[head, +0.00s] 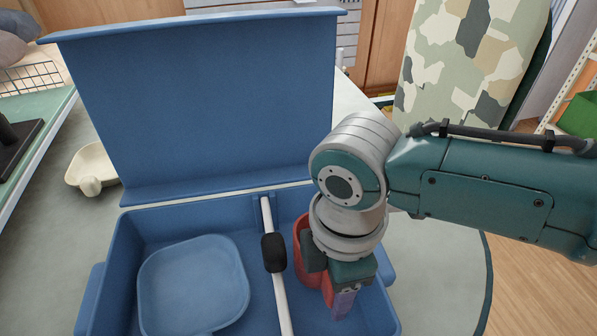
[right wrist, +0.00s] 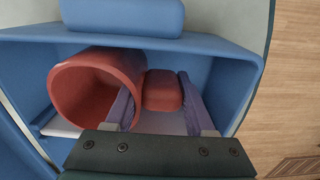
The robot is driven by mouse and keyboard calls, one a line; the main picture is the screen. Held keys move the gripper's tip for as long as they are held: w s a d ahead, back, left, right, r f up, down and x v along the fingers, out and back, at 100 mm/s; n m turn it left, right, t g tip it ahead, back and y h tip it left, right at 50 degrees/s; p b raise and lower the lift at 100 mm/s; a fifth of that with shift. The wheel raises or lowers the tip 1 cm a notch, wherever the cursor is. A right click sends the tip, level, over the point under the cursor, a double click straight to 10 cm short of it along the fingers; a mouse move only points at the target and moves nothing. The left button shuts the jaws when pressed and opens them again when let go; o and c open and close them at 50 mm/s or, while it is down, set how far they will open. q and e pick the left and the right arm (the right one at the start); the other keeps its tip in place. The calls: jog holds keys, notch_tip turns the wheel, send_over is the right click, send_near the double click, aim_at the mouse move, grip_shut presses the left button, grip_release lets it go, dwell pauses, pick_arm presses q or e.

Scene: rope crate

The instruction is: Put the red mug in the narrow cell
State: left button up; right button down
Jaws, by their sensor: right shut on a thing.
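The red mug (head: 302,262) is inside the narrow right cell of the blue crate (head: 97,297), partly hidden behind my right gripper (head: 336,298). In the right wrist view the mug (right wrist: 98,62) shows its round open mouth, with its handle (right wrist: 162,90) between the two purple fingers of my right gripper (right wrist: 160,102). The right gripper is shut on the handle, inside the crate walls. I cannot tell whether the mug touches the cell floor. My left gripper is not in view.
A white divider (head: 270,230) with a black grip (head: 274,253) separates the cells. A blue square dish (head: 193,285) lies in the wide left cell. The crate's lid (head: 205,105) stands open at the back. A cream dish (head: 92,168) is on the table left of it.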

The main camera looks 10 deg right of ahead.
jog(key=shift+f, duration=0.1)
dwell(0.4)
jog(key=shift+f+b, duration=0.35)
jog(key=shift+f, duration=0.05)
jog(key=shift+c, duration=0.9)
grip_release()
notch_tip(320, 180, up, 9)
jog(key=p, duration=0.3)
jog(key=shift+r+p, duration=0.1)
jog(key=shift+p, duration=0.2)
jog(key=shift+r, duration=0.4)
